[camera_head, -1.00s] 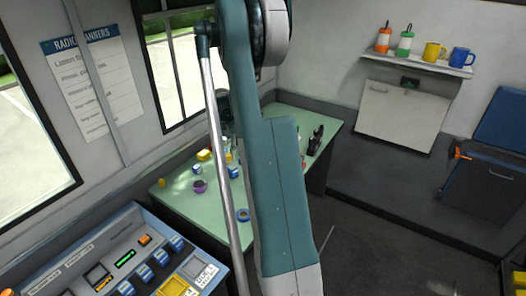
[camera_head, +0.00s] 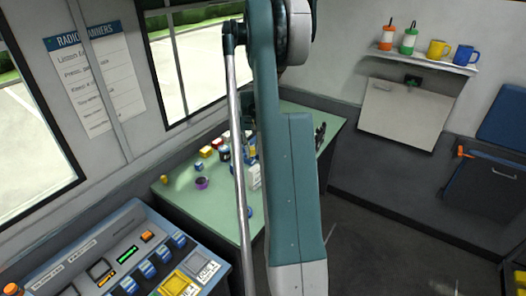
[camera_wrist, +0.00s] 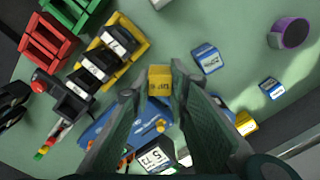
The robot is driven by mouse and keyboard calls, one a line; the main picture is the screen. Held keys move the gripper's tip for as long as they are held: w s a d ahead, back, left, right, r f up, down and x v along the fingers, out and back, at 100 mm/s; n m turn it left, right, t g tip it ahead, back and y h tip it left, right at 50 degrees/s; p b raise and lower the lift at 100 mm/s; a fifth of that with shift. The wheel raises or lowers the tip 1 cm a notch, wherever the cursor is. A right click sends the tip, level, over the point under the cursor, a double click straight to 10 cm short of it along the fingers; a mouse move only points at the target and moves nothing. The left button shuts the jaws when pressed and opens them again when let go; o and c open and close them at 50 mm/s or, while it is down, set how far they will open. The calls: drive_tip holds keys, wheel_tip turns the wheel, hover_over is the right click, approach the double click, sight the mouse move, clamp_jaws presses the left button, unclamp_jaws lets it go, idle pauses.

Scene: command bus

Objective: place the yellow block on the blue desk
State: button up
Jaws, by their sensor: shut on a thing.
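My gripper (camera_wrist: 158,84) is shut on a yellow block (camera_wrist: 159,79) with dark lettering in the wrist view. The block sits between the two fingertips, above a blue object (camera_wrist: 104,128) on the green table (camera_wrist: 225,25). I cannot tell how far above it the block is. In the head view my arm hides most of the gripper and I cannot make out the held block.
The green table (camera_head: 185,198) is cluttered: a purple cup (camera_head: 202,183), a blue block (camera_wrist: 207,58), a second yellow block (camera_wrist: 246,124), red and green racks. A button console (camera_head: 130,255) stands at the lower left. A shelf with mugs (camera_head: 420,58) is on the back wall. The right floor is open.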

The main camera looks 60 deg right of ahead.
hover_over(252, 164)
drive_tip(key=s+a, duration=0.2)
drive_tip(key=shift+a+f+b, duration=0.15)
drive_tip(key=shift+f+b, duration=0.15)
drive_tip(key=shift+f, duration=2.8)
drive_tip(key=shift+f, duration=1.85)
drive_tip(key=shift+f+b, duration=0.15)
drive_tip(key=shift+b, duration=0.2)
drive_tip(key=o, duration=0.6)
drive_tip(key=shift+o, duration=0.2)
drive_tip(key=shift+r, duration=0.2)
wheel_tip(252, 164, up, 12)
drive_tip(key=shift+p, duration=0.75)
